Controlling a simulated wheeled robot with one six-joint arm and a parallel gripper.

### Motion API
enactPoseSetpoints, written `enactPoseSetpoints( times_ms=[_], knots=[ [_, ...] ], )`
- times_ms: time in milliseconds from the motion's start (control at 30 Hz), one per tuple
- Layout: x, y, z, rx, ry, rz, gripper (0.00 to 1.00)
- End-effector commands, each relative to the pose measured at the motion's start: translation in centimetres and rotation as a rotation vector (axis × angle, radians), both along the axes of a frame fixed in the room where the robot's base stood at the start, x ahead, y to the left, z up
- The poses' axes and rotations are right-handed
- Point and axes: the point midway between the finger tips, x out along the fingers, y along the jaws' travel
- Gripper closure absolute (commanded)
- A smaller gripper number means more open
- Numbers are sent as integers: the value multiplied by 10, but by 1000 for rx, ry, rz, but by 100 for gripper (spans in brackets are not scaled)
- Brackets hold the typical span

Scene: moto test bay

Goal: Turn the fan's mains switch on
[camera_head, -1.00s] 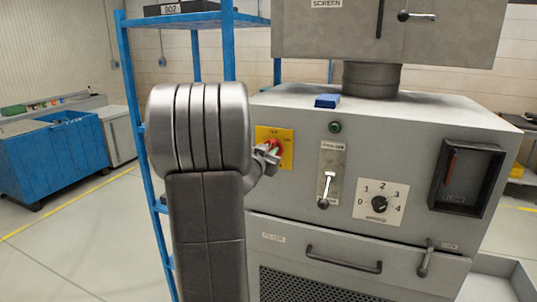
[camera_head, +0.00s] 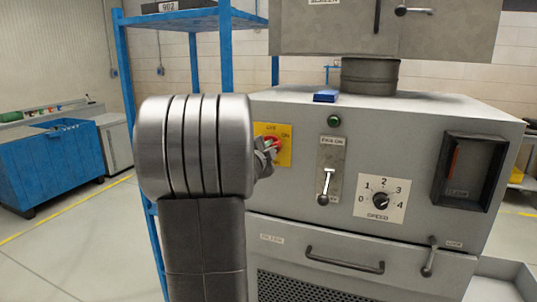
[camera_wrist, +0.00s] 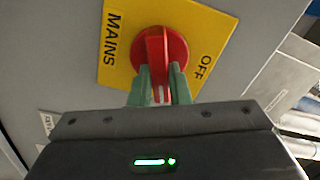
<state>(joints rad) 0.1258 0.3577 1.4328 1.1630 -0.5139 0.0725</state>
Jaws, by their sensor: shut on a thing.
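The fan's mains switch is a red rotary knob (camera_head: 275,143) on a yellow plate (camera_head: 286,155), on the left of the grey cabinet's front. In the wrist view, the red knob (camera_wrist: 155,45) sits on the yellow plate (camera_wrist: 122,60), with MAINS at left and OFF at right. Its raised handle runs up and down that picture, not toward OFF. My gripper (camera_head: 266,158) reaches the knob from the left. In the wrist view, its green fingers (camera_wrist: 159,84) are shut on the handle, one on each side.
Right of the switch are a green button (camera_head: 334,121), a lever (camera_head: 324,186) pointing down and a speed dial (camera_head: 381,200). A blue block (camera_head: 326,96) lies on the cabinet top. A blue rack (camera_head: 124,70) stands behind my arm.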

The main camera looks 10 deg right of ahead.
Motion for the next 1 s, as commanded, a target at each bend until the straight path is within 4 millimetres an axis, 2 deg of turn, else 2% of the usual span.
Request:
enactPoseSetpoints(
  times_ms=[200, 500, 1000],
  knots=[
    [0, -1, -5, 148, -100, 0, 100],
    [-1, -1, -5, 283, -190, 0, 100],
    [0, -1, -5, 337, -225, -1, 100]
  ],
)
